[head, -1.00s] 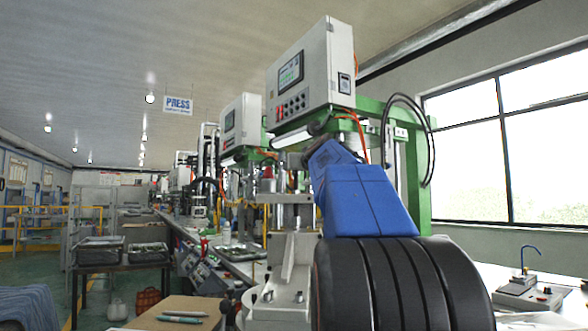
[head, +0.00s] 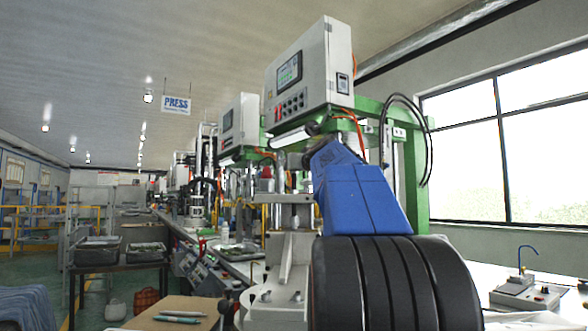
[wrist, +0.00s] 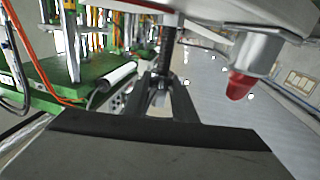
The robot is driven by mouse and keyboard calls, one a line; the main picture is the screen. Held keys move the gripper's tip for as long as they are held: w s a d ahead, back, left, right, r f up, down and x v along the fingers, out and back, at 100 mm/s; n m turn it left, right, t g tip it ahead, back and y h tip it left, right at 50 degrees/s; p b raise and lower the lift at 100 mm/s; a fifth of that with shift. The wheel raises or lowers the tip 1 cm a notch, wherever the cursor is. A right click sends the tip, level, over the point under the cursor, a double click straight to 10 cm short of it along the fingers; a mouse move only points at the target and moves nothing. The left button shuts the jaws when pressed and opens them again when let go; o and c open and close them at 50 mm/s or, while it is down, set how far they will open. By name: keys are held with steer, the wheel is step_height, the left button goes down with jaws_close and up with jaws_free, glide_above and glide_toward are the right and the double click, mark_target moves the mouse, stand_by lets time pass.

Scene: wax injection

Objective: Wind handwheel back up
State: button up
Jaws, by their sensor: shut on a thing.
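The wax press (head: 310,75) stands in the middle of the head view, with a pale control box on a green frame. My blue arm reaches up to it and hides much of its front. In the wrist view my gripper (wrist: 160,95) is shut, its dark fingers together at the lower end of a dark ribbed rod (wrist: 169,45). The rod seems to be part of the handwheel. The wheel's rim cannot be made out in either view.
A red-tipped grey cylinder (wrist: 240,85) hangs right of my gripper in the wrist view. An orange cable (wrist: 35,75) and green frame are at left. A bench (head: 180,312) with pens is at lower left. A small device (head: 527,292) stands at right.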

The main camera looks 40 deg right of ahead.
steer(key=shift+d+n+y, duration=0.1)
steer(key=shift+n+y, duration=0.2)
steer(key=shift+y, duration=0.2)
steer(key=n+y, duration=0.2)
steer(key=y, duration=0.1)
steer(key=n+t+y, duration=0.1)
steer(key=n+y, duration=0.1)
steer(key=y, duration=0.2)
steer(key=shift+n+t, duration=0.3)
steer(key=shift+n, duration=0.1)
steer(key=n+g+y, duration=0.1)
steer(key=n+y, duration=0.2)
steer(key=y, duration=0.1)
steer(key=n+g+y, duration=0.2)
steer(key=n+y, duration=0.1)
steer(key=y, duration=0.2)
steer(key=shift+a+n+y, duration=0.2)
steer(key=shift+n+y, duration=0.1)
steer(key=shift+y, duration=0.2)
steer(key=o, duration=0.9)
steer(key=shift+s, duration=0.1)
steer(key=v, duration=1.7)
steer(key=shift+d+r, duration=0.2)
steer(key=shift+r, duration=0.05)
